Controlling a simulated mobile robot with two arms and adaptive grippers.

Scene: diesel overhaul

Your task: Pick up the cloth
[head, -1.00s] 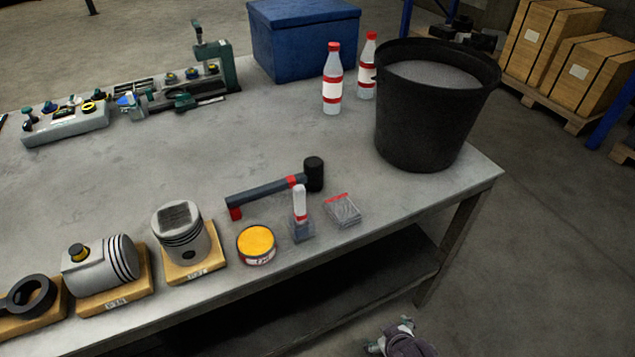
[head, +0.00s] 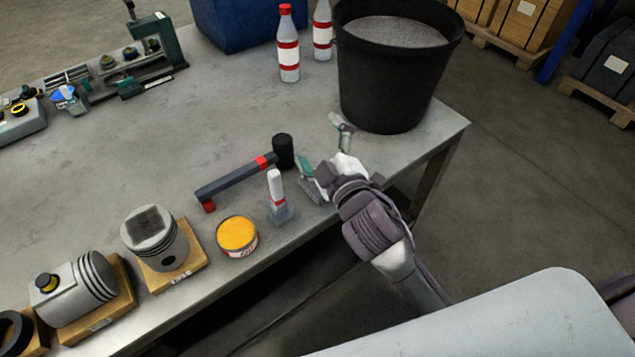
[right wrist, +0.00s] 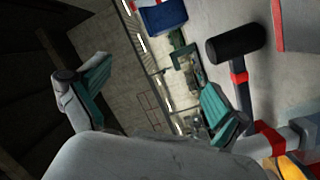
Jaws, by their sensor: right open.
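No piece shows clearly as the cloth now. A small grey, flat square with a red edge, which may be the folded cloth, lay right of the brush a second ago; its place is now covered by my right gripper. My right gripper (head: 322,145) is open over the table's front edge, between the brush and the black bucket. Its two green-padded fingers are spread and empty in the right wrist view (right wrist: 155,95). My left gripper is out of view.
A hammer (head: 235,180), a brush in a small holder (head: 277,205) and a yellow tin (head: 237,236) lie close left of the gripper. A black bucket (head: 390,85) stands behind it. Pistons on wooden blocks (head: 160,245) are further left. The table middle (head: 170,130) is clear.

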